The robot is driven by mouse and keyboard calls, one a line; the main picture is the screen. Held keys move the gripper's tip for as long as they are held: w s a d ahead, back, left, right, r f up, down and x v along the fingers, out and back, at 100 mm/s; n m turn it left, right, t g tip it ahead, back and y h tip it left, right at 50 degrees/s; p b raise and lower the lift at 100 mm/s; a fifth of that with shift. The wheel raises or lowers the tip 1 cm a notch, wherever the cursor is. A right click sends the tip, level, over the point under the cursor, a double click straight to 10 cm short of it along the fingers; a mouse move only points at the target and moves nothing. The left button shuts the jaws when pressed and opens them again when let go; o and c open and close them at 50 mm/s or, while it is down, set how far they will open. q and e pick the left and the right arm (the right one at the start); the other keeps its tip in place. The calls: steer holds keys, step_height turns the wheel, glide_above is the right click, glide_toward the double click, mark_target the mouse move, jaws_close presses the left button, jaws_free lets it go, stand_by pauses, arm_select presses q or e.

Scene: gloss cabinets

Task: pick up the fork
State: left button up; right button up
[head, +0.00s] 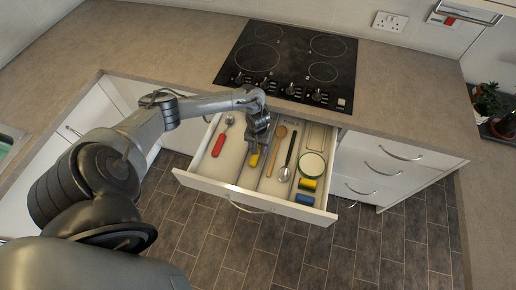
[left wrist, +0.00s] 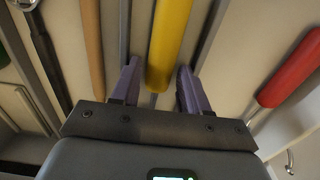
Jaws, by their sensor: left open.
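My left gripper (head: 257,148) reaches down into the open drawer (head: 233,190). In the left wrist view the gripper (left wrist: 158,75) is open, with its purple fingers on either side of a yellow handle (left wrist: 169,38). The yellow handle (head: 254,160) also shows just below the gripper in the head view. The tool's head is hidden, so I cannot tell for sure that it is the fork. No fork tines are visible on it. My right gripper is in neither view.
A red-handled tool (head: 218,145) lies left of the gripper. A wooden spoon (head: 276,148) and a dark-handled utensil (head: 289,155) lie to the right, past a divider. A round container (head: 312,165) and yellow and blue cylinders (head: 306,190) sit at the drawer's right. The hob (head: 290,62) is behind.

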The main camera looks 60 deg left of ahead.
arm_select(q)
steer(key=shift+f, duration=0.15)
steer(key=c, duration=0.8)
jaws_close()
